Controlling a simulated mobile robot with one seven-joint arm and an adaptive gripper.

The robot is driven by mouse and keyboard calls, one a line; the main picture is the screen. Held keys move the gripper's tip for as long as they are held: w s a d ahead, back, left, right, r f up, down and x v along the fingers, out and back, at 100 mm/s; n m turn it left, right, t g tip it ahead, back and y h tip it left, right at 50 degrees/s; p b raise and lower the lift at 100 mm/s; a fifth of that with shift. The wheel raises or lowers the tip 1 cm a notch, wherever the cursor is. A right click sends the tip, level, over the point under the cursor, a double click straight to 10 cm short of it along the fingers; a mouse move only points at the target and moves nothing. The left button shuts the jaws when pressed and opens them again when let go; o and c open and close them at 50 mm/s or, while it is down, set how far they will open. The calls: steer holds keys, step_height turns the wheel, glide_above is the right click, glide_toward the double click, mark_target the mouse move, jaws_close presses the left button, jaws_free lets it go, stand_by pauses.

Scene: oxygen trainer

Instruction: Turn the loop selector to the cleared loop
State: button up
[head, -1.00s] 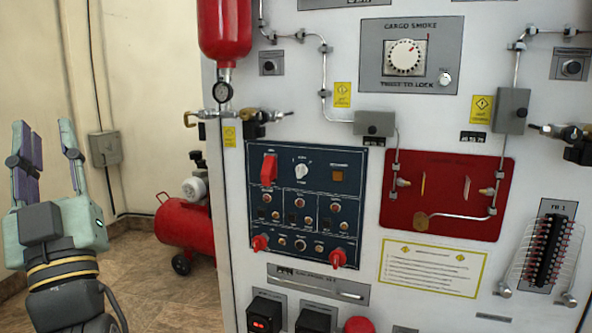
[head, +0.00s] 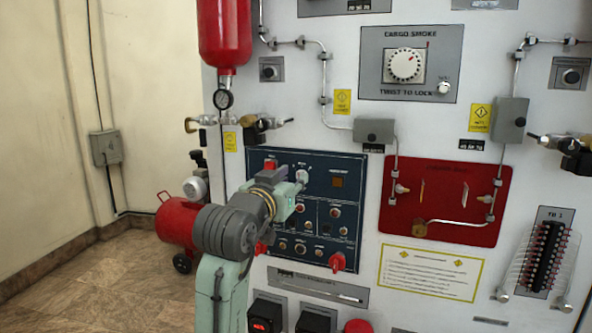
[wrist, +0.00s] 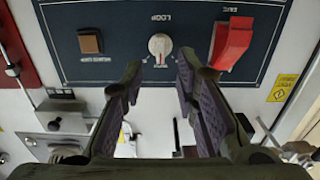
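The loop selector (wrist: 159,46) is a small white knob with a pointer on the dark blue panel (wrist: 125,22). Its LOOP label appears upside down in the wrist view. In the wrist view my gripper (wrist: 157,68) is open and empty, its two purple-padded fingers pointing at the panel on either side of the knob. The knob sits between the tips in the picture, apparently just beyond them; no contact is visible. In the head view the selector (head: 302,174) shows just above my gripper, whose fingers are mostly hidden by my wrist. The setting is too small to read surely.
A red guarded switch (wrist: 232,43) and an amber square button (wrist: 90,41) flank the selector. A red compressor (head: 178,222) stands on the floor to the left.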

mark_target(298, 174)
steer(key=shift+p+x, duration=0.35)
steer(key=shift+x, duration=1.25)
steer(key=shift+c, duration=0.2)
jaws_close()
